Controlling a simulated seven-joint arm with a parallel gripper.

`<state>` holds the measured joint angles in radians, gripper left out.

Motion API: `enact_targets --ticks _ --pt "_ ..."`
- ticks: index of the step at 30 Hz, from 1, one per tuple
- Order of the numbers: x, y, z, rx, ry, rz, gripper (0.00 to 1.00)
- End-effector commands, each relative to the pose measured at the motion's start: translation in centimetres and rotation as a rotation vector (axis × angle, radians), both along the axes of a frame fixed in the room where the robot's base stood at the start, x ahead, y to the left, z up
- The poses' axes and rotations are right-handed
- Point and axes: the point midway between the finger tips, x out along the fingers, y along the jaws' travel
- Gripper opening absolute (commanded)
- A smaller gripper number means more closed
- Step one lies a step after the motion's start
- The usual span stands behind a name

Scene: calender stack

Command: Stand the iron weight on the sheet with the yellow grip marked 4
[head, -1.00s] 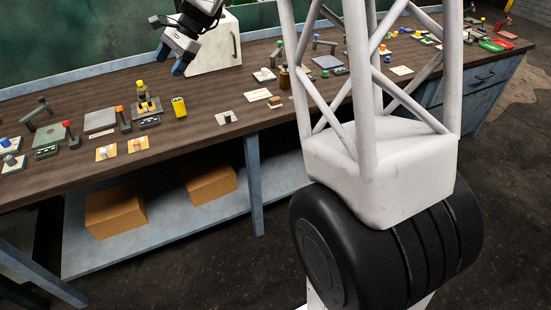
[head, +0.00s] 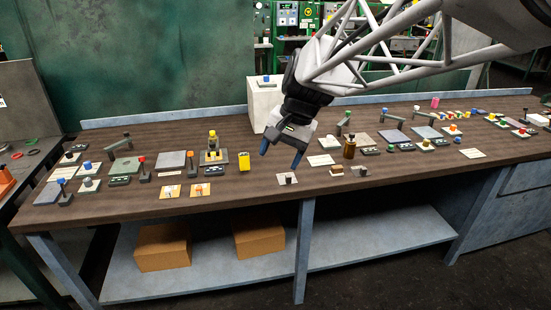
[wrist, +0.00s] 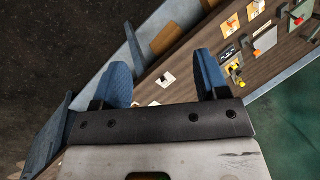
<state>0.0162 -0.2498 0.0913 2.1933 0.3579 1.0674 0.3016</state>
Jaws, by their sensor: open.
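My gripper (head: 281,156) is open and empty, with blue fingertips pointing down above the bench; it also shows in the wrist view (wrist: 161,60). Just below it in the head view, a small dark block (head: 288,180) stands on a pale square; I cannot tell whether it is the iron weight. The same pale square shows between and beyond my fingers in the wrist view (wrist: 167,78). No mark 4 is readable.
Two orange-yellow cards (head: 170,191) with small pieces lie near the front edge. Several plates, levers and knobs crowd the bench (head: 130,200) on the left and right. A white box (head: 264,102) stands behind my gripper. Bare wood lies along the front edge.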

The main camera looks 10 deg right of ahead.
Motion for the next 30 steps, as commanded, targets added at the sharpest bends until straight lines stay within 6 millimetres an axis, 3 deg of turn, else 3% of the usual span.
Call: enact_targets --ticks 3,18,24,30 --pt "-3.2 -0.7 -0.1 -0.050 -0.037 0.054 0.68" --pt "-15.4 -3.6 -2.7 -0.270 -0.172 0.295 0.68" --pt "-19.0 -4.5 -4.1 -0.344 -0.209 0.378 0.68" --pt "-20.6 -5.0 -4.9 -0.380 -0.225 0.418 0.68"
